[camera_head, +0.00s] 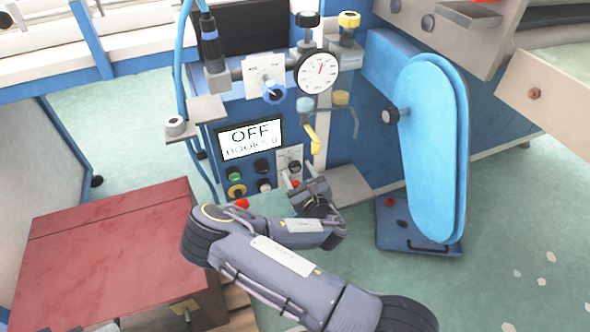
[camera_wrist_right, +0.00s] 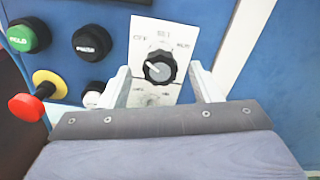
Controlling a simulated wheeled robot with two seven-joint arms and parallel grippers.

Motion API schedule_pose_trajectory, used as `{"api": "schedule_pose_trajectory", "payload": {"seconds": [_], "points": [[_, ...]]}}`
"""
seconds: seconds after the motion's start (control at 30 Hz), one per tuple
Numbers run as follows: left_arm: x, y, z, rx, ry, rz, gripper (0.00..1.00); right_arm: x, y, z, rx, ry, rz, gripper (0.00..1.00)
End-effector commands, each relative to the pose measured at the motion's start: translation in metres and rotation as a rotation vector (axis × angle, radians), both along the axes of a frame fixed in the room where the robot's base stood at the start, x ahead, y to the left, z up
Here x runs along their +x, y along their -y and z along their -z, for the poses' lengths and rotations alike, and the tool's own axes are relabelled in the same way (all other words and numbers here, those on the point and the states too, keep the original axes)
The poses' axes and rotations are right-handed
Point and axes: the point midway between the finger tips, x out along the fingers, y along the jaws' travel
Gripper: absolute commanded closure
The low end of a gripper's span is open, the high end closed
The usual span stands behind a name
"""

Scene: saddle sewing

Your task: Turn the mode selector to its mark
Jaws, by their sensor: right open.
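The mode selector (camera_wrist_right: 160,68) is a black knob on a pale plate on the blue panel. Labels run around its top, with OFF at the left; I cannot tell for certain which label its pointer faces. In the head view the selector plate (camera_head: 290,155) sits right of the buttons, partly hidden behind my gripper. My right gripper (camera_head: 292,181) is open in front of the plate. In the right wrist view its two fingers (camera_wrist_right: 163,78) stand on either side of the knob, with visible gaps. The display (camera_head: 250,138) reads OFF. My left gripper is out of view.
Above are a gauge (camera_head: 317,71) and a yellow lever (camera_head: 312,138). A blue guard (camera_head: 435,150) stands right; a red cabinet (camera_head: 110,255) stands left.

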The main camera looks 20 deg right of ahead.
Motion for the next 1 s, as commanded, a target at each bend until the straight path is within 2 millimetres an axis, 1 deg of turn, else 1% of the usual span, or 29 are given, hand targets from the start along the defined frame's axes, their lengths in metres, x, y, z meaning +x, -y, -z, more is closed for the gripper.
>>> {"api": "schedule_pose_trajectory", "payload": {"seconds": [0.03,0.1,0.2,0.3,0.53,0.57,0.87,0.9,1.0], "points": [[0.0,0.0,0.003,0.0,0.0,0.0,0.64,0.008,0.0,0.001,0.002,0.002,-0.001,0.43],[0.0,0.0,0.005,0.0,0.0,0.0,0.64,0.017,0.001,0.001,0.002,0.001,0.0,0.43],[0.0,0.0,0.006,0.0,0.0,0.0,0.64,0.026,0.001,0.001,0.002,0.001,0.0,0.43],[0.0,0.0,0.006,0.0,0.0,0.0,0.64,0.029,0.002,0.0,0.001,-0.002,0.001,0.43],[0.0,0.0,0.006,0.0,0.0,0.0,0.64,0.03,0.002,0.0,0.001,-0.002,0.001,0.43],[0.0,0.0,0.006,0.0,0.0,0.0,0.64,0.03,0.002,0.0,0.001,-0.002,0.001,0.45],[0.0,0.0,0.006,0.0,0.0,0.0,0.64,0.03,0.002,0.0,0.001,-0.002,0.001,0.85],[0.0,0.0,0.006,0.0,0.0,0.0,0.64,0.03,0.002,0.0,0.001,-0.002,0.001,0.87],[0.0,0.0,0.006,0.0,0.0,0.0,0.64,0.03,0.002,0.0,0.004,-0.001,0.001,0.87]]}}
